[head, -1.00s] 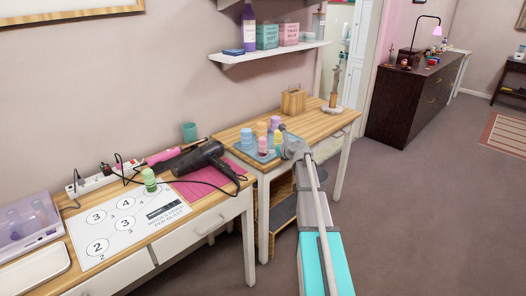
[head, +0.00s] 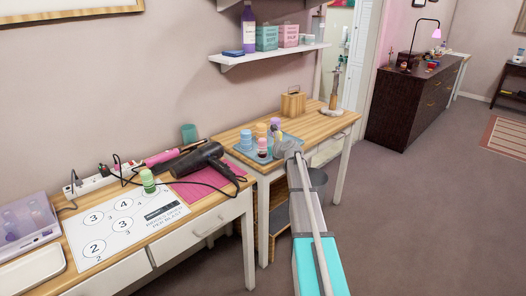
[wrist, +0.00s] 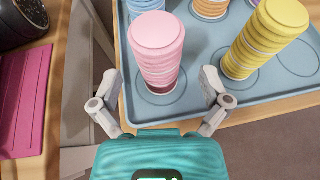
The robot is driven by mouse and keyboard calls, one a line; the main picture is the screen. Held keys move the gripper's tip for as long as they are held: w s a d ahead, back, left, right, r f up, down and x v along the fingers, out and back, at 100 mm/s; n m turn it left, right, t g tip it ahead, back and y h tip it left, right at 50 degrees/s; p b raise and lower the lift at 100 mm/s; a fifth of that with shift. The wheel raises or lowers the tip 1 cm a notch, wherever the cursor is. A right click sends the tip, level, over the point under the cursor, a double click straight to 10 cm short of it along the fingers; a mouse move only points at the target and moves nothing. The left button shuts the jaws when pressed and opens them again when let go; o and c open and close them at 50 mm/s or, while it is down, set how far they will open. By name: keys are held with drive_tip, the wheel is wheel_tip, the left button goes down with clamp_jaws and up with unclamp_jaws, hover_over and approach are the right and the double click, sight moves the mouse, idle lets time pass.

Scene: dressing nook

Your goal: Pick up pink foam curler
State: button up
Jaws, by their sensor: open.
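The pink foam curler (wrist: 158,48) is a ridged upright cylinder with a darker red base, standing at the near edge of a blue-grey tray (wrist: 195,105) in the wrist view. In the head view, the pink curler (head: 262,146) stands at the tray's front, left of my gripper (head: 284,149). In the wrist view my gripper (wrist: 160,80) is open, one finger on either side of the curler's lower part, with gaps showing. A yellow curler (wrist: 262,40) stands to its right, and an orange curler (wrist: 210,8) is behind.
A blue curler (head: 246,138) and a purple curler (head: 275,122) share the tray. A black hair dryer (head: 205,158) and pink mat (head: 205,190) lie on the left table. A wooden box (head: 293,103) stands behind the tray. Open floor lies right.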

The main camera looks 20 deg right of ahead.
drive_tip(key=shift+b+x, duration=0.35)
drive_tip(key=shift+x, duration=1.05)
drive_tip(key=c, duration=1.2)
drive_tip(key=shift+r, duration=0.15)
